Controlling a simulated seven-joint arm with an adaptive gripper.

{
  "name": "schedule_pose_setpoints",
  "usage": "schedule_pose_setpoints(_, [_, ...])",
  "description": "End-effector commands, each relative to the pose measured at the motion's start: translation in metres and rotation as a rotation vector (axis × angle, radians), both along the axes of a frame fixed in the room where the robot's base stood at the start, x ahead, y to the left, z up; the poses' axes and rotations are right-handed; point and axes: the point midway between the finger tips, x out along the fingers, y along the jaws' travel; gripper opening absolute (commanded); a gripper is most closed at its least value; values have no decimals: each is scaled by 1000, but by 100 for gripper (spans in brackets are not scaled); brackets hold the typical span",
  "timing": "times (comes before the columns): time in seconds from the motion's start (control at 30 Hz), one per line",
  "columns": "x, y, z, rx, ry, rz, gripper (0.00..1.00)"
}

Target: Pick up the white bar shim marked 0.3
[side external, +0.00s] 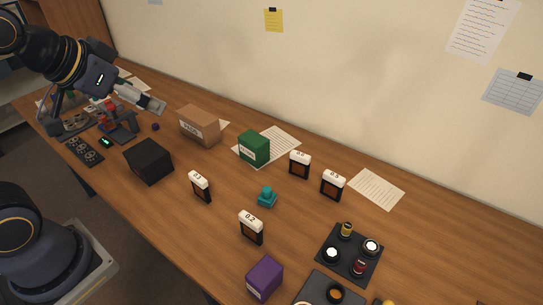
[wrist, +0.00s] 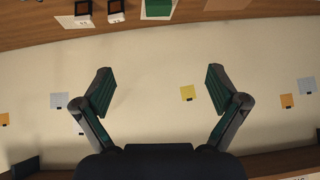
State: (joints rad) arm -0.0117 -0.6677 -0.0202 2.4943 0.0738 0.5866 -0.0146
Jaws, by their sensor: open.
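Several dark-framed bar shims with white labelled tops stand on the wooden table in the side external view. The one at left centre (side external: 199,187) has a small label that looks like 0.3. Another shim (side external: 251,228), nearer the front, reads 0.2. Two more, (side external: 299,164) and (side external: 333,185), stand nearer the wall; the right one looks like 0.5, the other is unclear. My gripper (side external: 155,103) is at upper left, above the table and well away from them. In the wrist view my gripper (wrist: 159,82) is open and empty, facing the wall.
A black box (side external: 148,162), brown box (side external: 199,125), green box (side external: 254,148) and purple box (side external: 264,279) stand around the shims. A teal piece (side external: 267,196) sits between them. A dark tray (side external: 349,254) with small parts lies at the front right.

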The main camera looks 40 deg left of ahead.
Motion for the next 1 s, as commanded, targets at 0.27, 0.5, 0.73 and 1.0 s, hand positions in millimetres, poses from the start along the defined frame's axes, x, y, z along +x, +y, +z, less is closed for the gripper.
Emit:
schedule_pose_setpoints(0.27, [85,15,-67,84,4,-51,96])
schedule_pose_setpoints(0.5, [105,24,-182,23,152,-94,96])
schedule_pose_setpoints(0.73, [79,31,-251,-50,320,-68,96])
schedule_pose_setpoints(1.0, [82,33,-277,-61,342,-55,96])
